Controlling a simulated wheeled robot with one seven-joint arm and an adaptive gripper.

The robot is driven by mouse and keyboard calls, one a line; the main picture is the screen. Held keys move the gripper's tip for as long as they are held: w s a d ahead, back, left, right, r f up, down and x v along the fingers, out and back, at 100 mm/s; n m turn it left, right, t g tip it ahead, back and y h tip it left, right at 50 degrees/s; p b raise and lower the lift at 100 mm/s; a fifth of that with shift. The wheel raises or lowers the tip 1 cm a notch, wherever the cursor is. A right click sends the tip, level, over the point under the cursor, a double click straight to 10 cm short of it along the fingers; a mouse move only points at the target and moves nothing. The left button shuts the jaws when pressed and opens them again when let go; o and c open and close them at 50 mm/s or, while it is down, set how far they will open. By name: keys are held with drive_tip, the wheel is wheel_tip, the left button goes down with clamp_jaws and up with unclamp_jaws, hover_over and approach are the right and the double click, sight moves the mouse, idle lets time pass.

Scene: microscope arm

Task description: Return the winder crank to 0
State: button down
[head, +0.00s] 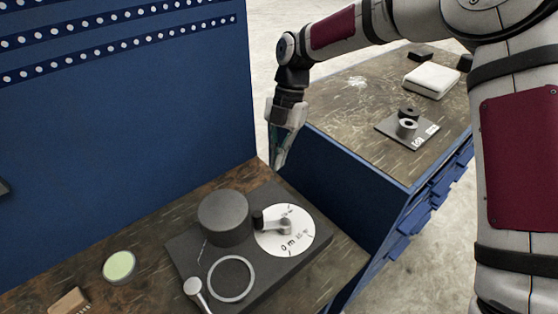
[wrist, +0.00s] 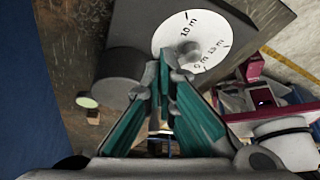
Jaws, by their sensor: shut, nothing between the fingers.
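The winder has a white dial (head: 302,238) with metre marks, set on a dark base plate (head: 188,248). "0 m" reads at the dial's lower left in the head view. The winder crank (head: 272,224) is a grey arm on the dial's hub, pointing left, with a dark knob at its outer end. In the wrist view the dial (wrist: 222,28) shows "10 m" and "0 m"; part of the crank is hidden behind my fingers. My gripper (head: 277,166) is shut and empty, pointing down, above and behind the dial, apart from the crank in the head view.
A dark cylinder (head: 223,217) stands left of the crank. A ring (head: 231,279) and a small lever (head: 196,293) are at the plate's front. A pale green disc (head: 119,267) lies farther left. A blue panel (head: 120,120) rises behind; another bench (head: 345,115) stands to the right.

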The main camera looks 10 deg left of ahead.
drive_tip(key=x, duration=0.2)
drive_tip(key=p+x, duration=0.1)
drive_tip(key=x, duration=0.2)
drive_tip(key=p+x, duration=0.1)
drive_tip(key=x, duration=0.2)
drive_tip(key=shift+s, duration=0.25)
drive_tip(key=shift+s+a+r+p, duration=0.2)
drive_tip(key=shift+s+p, duration=0.2)
drive_tip(key=shift+s, duration=0.2)
drive_tip(key=shift+s+a+r+p, duration=0.15)
drive_tip(key=shift+s+p, duration=0.2)
drive_tip(key=shift+s, duration=0.25)
drive_tip(key=shift+s+a+f, duration=0.2)
drive_tip(key=shift+s+f, duration=0.05)
drive_tip(key=shift+s, duration=0.15)
